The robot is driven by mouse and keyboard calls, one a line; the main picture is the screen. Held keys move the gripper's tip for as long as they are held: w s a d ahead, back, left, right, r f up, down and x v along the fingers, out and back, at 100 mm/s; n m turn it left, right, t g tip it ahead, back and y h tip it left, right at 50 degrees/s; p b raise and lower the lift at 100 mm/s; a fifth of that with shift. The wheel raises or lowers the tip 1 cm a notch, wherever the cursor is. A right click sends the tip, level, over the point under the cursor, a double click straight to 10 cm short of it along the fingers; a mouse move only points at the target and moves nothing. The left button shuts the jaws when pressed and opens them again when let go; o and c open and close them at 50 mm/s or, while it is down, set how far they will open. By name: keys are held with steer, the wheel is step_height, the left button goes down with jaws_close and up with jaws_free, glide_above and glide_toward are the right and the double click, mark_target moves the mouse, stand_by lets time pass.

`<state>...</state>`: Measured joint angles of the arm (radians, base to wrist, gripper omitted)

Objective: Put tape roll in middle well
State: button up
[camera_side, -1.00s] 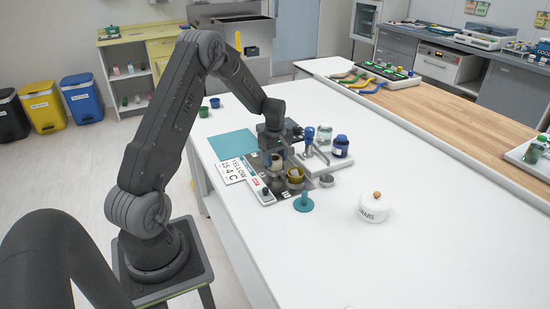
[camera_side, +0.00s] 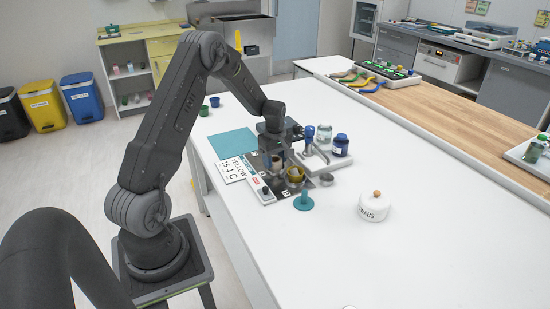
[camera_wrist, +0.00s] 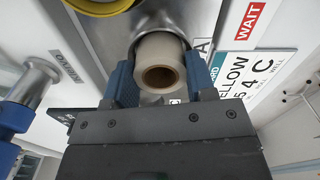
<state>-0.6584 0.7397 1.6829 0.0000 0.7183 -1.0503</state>
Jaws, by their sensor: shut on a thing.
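The tape roll (camera_wrist: 160,70) is pale with a brown core. In the wrist view it sits between the two fingers of my gripper (camera_wrist: 166,82), which is shut on it. A grey metal rim shows just behind the roll; I cannot tell whether the roll is inside it. In the side view my gripper (camera_side: 275,158) is low over the dark board (camera_side: 285,192) on the white table. A yellow-rimmed cup (camera_side: 295,173) stands just right of it, and also shows at the top of the wrist view (camera_wrist: 100,5). The middle well is not clearly visible.
A teal peg (camera_side: 304,203) stands in front of the board. A small metal cup (camera_side: 326,179), a blue jar (camera_side: 340,145) and a clear jar (camera_side: 324,134) are to the right. A white lidded pot (camera_side: 374,207) stands farther right. The front table is clear.

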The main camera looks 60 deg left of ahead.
steer(key=shift+f, duration=0.1)
steer(key=o, duration=0.6)
steer(key=shift+r, duration=5.5)
